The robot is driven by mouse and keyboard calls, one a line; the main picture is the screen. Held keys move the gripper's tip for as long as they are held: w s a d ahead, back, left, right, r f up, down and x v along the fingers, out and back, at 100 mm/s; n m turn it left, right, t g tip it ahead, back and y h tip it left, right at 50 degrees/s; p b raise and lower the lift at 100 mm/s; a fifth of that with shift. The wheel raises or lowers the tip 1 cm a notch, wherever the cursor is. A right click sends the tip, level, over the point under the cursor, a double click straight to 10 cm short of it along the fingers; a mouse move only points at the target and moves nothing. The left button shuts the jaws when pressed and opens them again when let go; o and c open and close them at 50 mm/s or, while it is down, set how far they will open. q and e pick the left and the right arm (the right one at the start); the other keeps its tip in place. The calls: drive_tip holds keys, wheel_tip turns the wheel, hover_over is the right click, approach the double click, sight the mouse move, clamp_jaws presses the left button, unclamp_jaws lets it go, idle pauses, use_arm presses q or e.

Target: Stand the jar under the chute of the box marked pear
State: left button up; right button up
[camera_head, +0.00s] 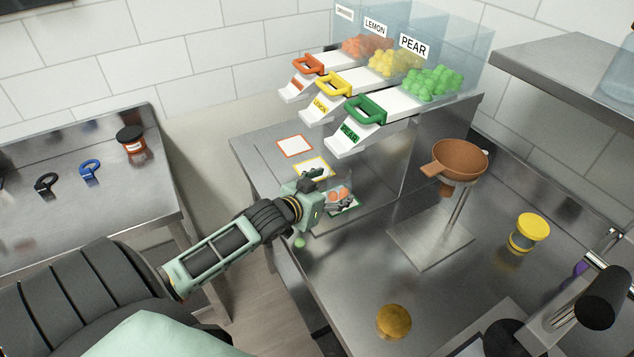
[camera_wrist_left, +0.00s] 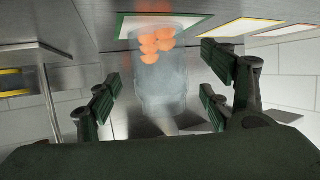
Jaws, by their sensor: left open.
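The clear jar (camera_head: 340,192), with several orange gummies at its bottom, stands upright on the green-bordered square (camera_head: 349,207) below the chute (camera_head: 352,134) of the box marked PEAR (camera_head: 415,46). In the left wrist view, which looks upside down, the jar (camera_wrist_left: 162,82) is between the fingers, its base on the green-bordered square (camera_wrist_left: 190,24). My left gripper (camera_head: 332,190) is open, with a finger on either side of the jar. Whether a finger touches it I cannot tell. The gripper partly hides the jar in the head view. My right gripper is not in view.
Lemon (camera_head: 326,106) and orange (camera_head: 302,83) chutes stand left of the pear chute, above yellow-bordered (camera_head: 313,167) and orange-bordered (camera_head: 295,146) squares. A brown funnel (camera_head: 460,158) on a stand is to the right. A yellow-lidded jar (camera_head: 530,232) and gold lid (camera_head: 394,322) are on the counter.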

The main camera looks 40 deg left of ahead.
use_arm(q)
drive_tip(key=v, duration=0.6)
drive_tip(key=shift+s+b, duration=0.2)
drive_tip(key=shift+b, duration=0.15)
drive_tip(key=shift+s+r, duration=0.35)
drive_tip(key=shift+s, duration=0.25)
